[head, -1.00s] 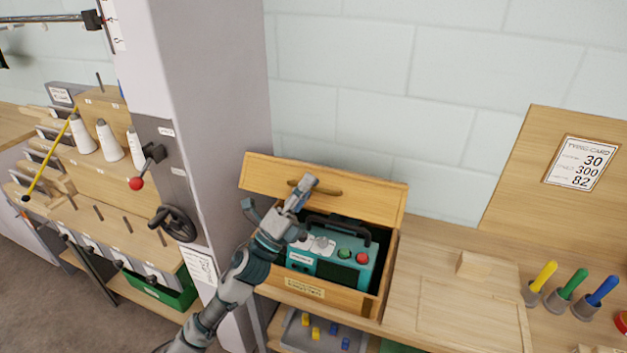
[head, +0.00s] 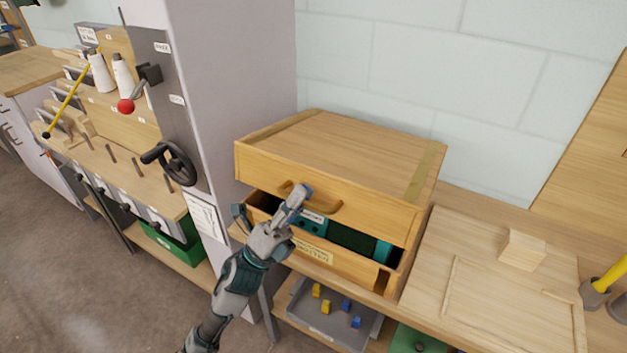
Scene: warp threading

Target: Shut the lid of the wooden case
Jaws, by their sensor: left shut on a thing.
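The wooden case (head: 307,274) stands on the bench against the pillar. Its lid (head: 350,146) is tilted low over it, with a dark gap at the front between the lid's front panel and the case. A teal device (head: 312,226) shows through that gap, mostly hidden by the lid. The lid's handle (head: 322,207) is on its front panel. My left gripper (head: 297,197) is at the handle's left part and shut on it. My right gripper is out of view.
A small wooden block (head: 522,249) and a shallow wooden board lie on the bench to the right. A grey tray (head: 332,318) with yellow and blue pieces is below. A pillar with a red-knobbed lever (head: 126,106) and handwheel (head: 170,163) stands to the left.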

